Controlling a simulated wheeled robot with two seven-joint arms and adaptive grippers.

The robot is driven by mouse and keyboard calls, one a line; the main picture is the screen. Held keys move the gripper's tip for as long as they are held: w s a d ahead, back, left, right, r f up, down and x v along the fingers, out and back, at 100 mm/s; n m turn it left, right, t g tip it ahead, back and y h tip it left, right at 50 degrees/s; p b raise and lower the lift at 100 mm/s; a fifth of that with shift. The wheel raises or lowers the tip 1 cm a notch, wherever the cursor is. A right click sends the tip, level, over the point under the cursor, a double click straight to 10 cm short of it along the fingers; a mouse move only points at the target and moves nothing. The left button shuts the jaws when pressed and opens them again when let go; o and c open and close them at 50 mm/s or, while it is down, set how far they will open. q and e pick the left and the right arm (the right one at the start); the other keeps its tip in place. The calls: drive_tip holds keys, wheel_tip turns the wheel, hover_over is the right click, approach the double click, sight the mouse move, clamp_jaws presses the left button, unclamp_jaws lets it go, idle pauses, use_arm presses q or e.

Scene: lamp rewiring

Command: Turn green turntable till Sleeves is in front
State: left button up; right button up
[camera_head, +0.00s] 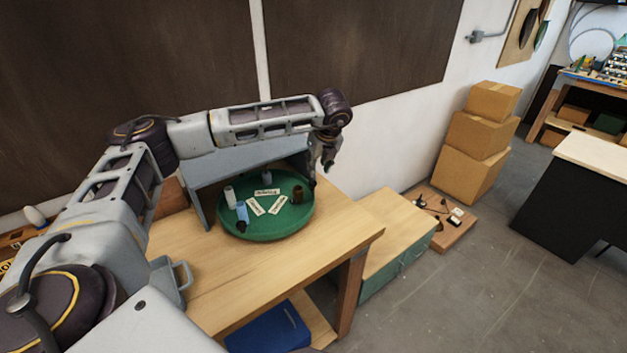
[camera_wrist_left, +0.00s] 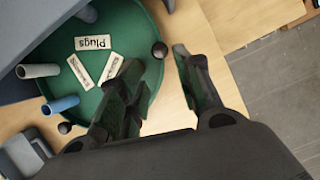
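The green turntable (camera_head: 265,233) sits on the wooden workbench, partly under a grey shelf. It carries three white labels near its middle. One label (camera_wrist_left: 93,42) reads "Plugs" upside down in the left wrist view; the other two (camera_wrist_left: 79,72) (camera_wrist_left: 110,69) are not legible. Contact cannot be told. My right gripper is not in view.
The grey shelf (camera_head: 240,166) rises behind the turntable. The workbench (camera_head: 215,272) is bare in front of it. A lower green cabinet (camera_head: 395,235), stacked cardboard boxes (camera_head: 472,150) and a board with small parts (camera_head: 440,215) stand to the right.

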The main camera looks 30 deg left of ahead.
sight(313, 182)
use_arm(q)
drive_tip(key=p+x, duration=0.1)
drive_tip(key=x, duration=0.7)
drive_tip(key=shift+a+f, duration=0.1)
drive_tip(key=shift+f, duration=0.05)
drive_tip(key=shift+w+a+f, duration=0.1)
drive_tip(key=shift+f, duration=0.45)
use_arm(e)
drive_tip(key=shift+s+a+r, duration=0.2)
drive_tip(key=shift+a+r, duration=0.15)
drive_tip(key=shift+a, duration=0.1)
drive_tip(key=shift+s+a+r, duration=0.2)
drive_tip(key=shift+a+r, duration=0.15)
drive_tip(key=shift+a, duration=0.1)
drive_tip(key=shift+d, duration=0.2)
use_arm(q)
clamp_jaws()
